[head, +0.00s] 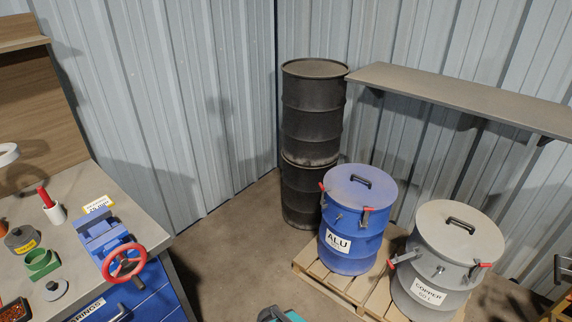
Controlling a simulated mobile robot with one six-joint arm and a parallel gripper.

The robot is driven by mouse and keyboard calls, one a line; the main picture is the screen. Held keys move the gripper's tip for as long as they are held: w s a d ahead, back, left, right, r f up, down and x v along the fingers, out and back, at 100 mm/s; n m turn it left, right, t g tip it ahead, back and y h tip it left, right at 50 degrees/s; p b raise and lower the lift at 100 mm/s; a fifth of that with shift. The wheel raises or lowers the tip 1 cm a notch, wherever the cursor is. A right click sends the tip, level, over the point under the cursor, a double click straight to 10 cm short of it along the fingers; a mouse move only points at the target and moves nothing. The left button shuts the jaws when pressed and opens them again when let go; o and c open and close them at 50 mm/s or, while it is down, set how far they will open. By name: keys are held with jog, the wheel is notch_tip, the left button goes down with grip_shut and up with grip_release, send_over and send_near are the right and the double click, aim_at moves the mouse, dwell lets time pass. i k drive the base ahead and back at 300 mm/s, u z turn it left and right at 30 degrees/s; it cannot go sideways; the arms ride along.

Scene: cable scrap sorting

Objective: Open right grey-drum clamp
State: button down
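The grey drum (447,245), labelled COPPER, stands upright at the lower right with its lid on and a black handle on top. Its right clamp (479,268) sits at the lid rim on the right side, with a short red-tipped lever pointing right. Whether this clamp is latched is too small to tell. The drum's left clamp (405,257) has a grey lever with a red tip that sticks out to the left, away from the drum wall. I see no gripper fingers in the head view.
A blue drum (352,222), labelled ALU, stands left of the grey drum on a wooden pallet (330,286). Black stacked drums (312,115) stand behind. A shelf (460,92) overhangs at right. A workbench (75,235) with a blue vise (102,235) is left. Floor between is bare.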

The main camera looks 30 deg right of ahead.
aim_at(480, 266)
jog(key=z, duration=4.9)
jog(key=i, duration=0.1)
jog(key=u, duration=3.2)
jog(key=k, duration=0.6)
jog(key=u, duration=0.1)
jog(key=i, duration=0.6)
